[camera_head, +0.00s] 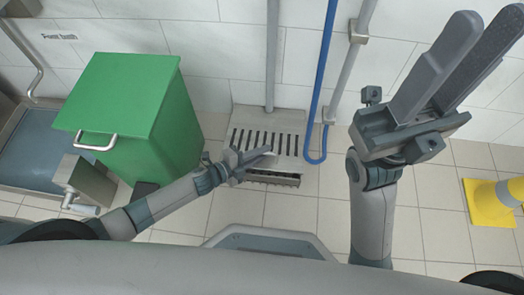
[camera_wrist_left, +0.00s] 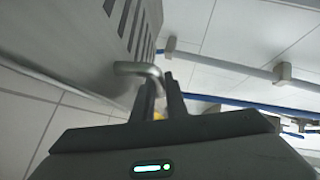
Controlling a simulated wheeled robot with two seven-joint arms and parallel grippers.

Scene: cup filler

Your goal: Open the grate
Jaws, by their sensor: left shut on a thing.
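The metal grate (camera_head: 283,142) is a slotted grey panel at the foot of the tiled wall in the head view. It looks raised at its near side, with part of the dark drain opening (camera_head: 272,179) showing below it. My left gripper (camera_head: 262,154) is at the grate's near edge. In the left wrist view the grate (camera_wrist_left: 95,28) stands tilted at upper left, and its bent metal handle (camera_wrist_left: 138,68) is at the fingertips of my left gripper (camera_wrist_left: 160,82), which is shut on it. My right gripper (camera_head: 487,22) is raised at upper right, open and empty.
A green lidded bin (camera_head: 150,125) stands left of the grate, close to my left arm. A vertical grey pipe (camera_head: 272,60) and a blue pipe (camera_head: 322,80) run down the wall by the grate. A yellow object (camera_head: 490,203) stands at far right.

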